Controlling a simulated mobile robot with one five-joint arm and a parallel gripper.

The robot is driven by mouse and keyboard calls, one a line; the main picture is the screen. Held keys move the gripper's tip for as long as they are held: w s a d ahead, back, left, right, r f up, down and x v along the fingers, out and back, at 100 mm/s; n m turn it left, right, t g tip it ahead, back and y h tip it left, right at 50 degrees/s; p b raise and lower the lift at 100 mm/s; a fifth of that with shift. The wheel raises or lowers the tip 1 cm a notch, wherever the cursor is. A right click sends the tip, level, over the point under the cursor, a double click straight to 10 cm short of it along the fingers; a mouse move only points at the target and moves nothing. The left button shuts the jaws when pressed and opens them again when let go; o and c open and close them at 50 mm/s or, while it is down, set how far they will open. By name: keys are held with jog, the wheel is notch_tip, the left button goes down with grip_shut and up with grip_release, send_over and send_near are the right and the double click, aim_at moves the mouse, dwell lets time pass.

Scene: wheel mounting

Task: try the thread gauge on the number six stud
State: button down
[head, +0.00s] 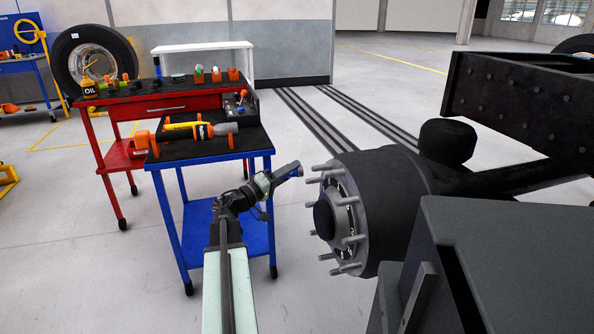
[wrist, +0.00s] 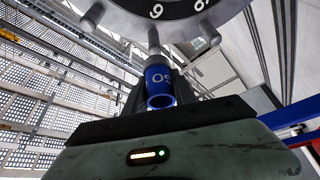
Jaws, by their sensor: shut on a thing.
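The thread gauge (wrist: 158,88) is a blue hollow cylinder with pale lettering, held between the fingers of my gripper (wrist: 153,72) in the wrist view. A grey stud (wrist: 153,40) lines up with the gauge's far end. I cannot tell whether it enters the gauge or stops short. A white figure beside this stud reads as a 9, or a 6 seen inverted. In the head view my gripper (head: 288,171) is just left of the upper studs (head: 321,168) of the wheel hub (head: 375,205). The gauge is not clear there.
Other studs, including one at the wrist view's upper left (wrist: 92,17), flank the aligned stud. A blue cart (head: 208,151) with tools stands left of the hub, with a red cart (head: 165,105) behind. A dark chassis beam (head: 520,105) is at right. Open floor lies behind the hub.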

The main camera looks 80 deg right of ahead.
jog(key=shift+w+a, duration=0.3)
jog(key=shift+w, duration=0.3)
jog(key=shift+w+a, duration=0.25)
jog(key=shift+w, duration=0.35)
notch_tip(320, 180, up, 46)
jog(key=p, duration=4.5)
jog(key=shift+f+p, duration=0.15)
jog(key=shift+p, duration=0.2)
